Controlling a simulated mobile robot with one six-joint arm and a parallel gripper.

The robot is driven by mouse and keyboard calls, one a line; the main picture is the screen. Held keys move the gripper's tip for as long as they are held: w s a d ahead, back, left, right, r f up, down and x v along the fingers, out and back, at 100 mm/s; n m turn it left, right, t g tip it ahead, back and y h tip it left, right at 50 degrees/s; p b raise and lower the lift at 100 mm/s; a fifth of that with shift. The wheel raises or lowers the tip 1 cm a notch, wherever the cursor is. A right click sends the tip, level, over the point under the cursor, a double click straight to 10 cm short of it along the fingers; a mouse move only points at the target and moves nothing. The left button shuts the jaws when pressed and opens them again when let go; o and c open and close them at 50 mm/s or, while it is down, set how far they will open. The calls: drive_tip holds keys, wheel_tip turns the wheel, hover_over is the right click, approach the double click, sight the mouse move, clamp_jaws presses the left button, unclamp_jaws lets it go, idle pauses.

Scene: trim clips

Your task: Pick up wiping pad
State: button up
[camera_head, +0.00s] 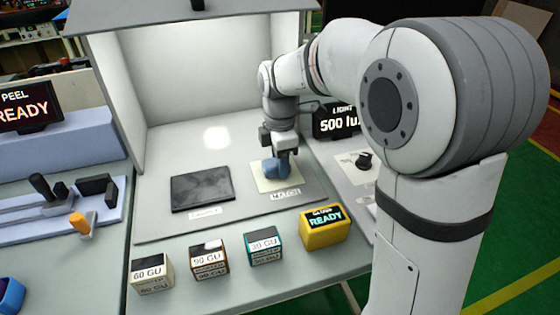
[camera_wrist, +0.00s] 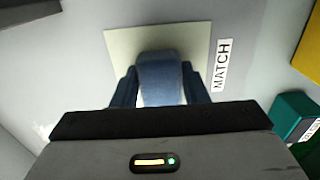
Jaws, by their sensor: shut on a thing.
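The wiping pad (camera_head: 271,169) is a small blue block in the light booth, over a cream square sheet (camera_head: 290,183). My gripper (camera_head: 277,160) points down at it from above. In the wrist view the blue pad (camera_wrist: 160,78) sits between the two fingers of my gripper (camera_wrist: 160,88), which are shut on it. The cream sheet (camera_wrist: 120,42) shows behind the pad. I cannot tell whether the pad touches the sheet. The pad's lower part is hidden by the gripper body in the wrist view.
A dark panel (camera_head: 202,189) lies left of the pad.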

drive_tip(key=shift+r+p, duration=0.65)
drive_tip(key=shift+r, duration=0.25)
drive_tip(key=shift+r+p, duration=0.85)
drive_tip(key=shift+r, duration=0.1)
drive_tip(key=w+d+p, duration=0.2)
drive_tip(key=w+d, duration=0.1)
drive_tip(key=d, duration=0.7)
drive_tip(key=w+d+p, duration=0.2)
drive_tip(key=w+d, duration=0.1)
drive_tip(key=d, duration=0.7)
drive_tip(key=w+d+p, duration=0.1)
drive_tip(key=w+d, duration=0.2)
drive_tip(key=d, duration=0.8)
drive_tip(key=shift+f+p, duration=0.35)
drive_tip(key=shift+p, duration=0.05)
drive_tip(key=shift+a, duration=0.1)
drive_tip(key=o, duration=0.4)
drive_tip(key=c, duration=0.3)
drive_tip(key=shift+c, duration=0.2)
